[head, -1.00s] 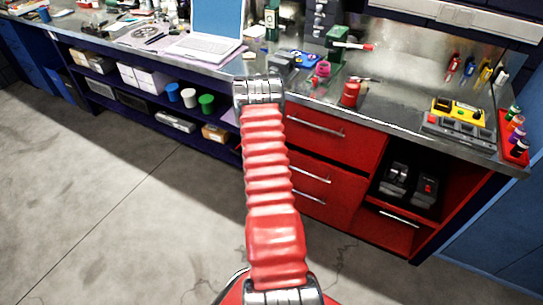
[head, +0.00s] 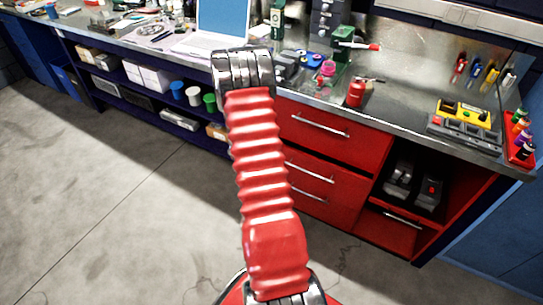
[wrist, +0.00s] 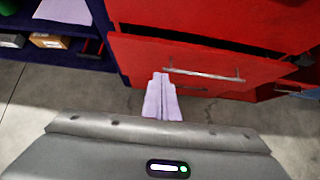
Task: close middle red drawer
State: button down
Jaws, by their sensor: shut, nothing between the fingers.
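The middle red drawer (wrist: 140,50) stands partly open in the wrist view, with a dark gap behind its top edge. Its silver handle (wrist: 205,75) runs across its front. In the head view the middle drawer's handle (head: 310,172) shows to the right of my arm, and my arm hides the drawer's left part. My gripper (wrist: 161,78) is shut and empty, its pale purple fingers pointing at the lower part of the drawer front, left of the handle. I cannot tell if they touch. The gripper does not show in the head view.
The top red drawer (head: 335,142) is above, under the metal worktop. An open red compartment (head: 430,175) with two dark items is at right. A dark blue shelf (head: 130,92) with boxes and tubs is at left. The grey floor (head: 110,210) in front is clear.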

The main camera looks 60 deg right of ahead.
jog(key=shift+a+r, duration=0.2)
jog(key=w+a+r+m, duration=0.1)
jog(key=a+r+m, duration=0.55)
jog(key=r, duration=0.65)
jog(key=w+a+r+m, duration=0.2)
jog(key=a+r+m, duration=0.2)
jog(key=a+r, duration=0.7)
jog(key=s+a+r+m+t+y, duration=0.1)
jog(key=s+a+r+m+y, duration=0.1)
jog(key=a, duration=0.9)
jog(key=s+a+r+m+t+y, duration=0.2)
jog(key=s+a+r, duration=0.4)
jog(key=a, duration=0.5)
jog(key=s+a+r+m+t+y, duration=0.2)
jog(key=s+a+r+m+y, duration=0.2)
jog(key=a, duration=0.7)
jog(key=shift+a+r+y, duration=0.3)
jog(key=shift+r+y, duration=0.15)
jog(key=shift+y, duration=0.05)
jog(key=shift+s, duration=0.1)
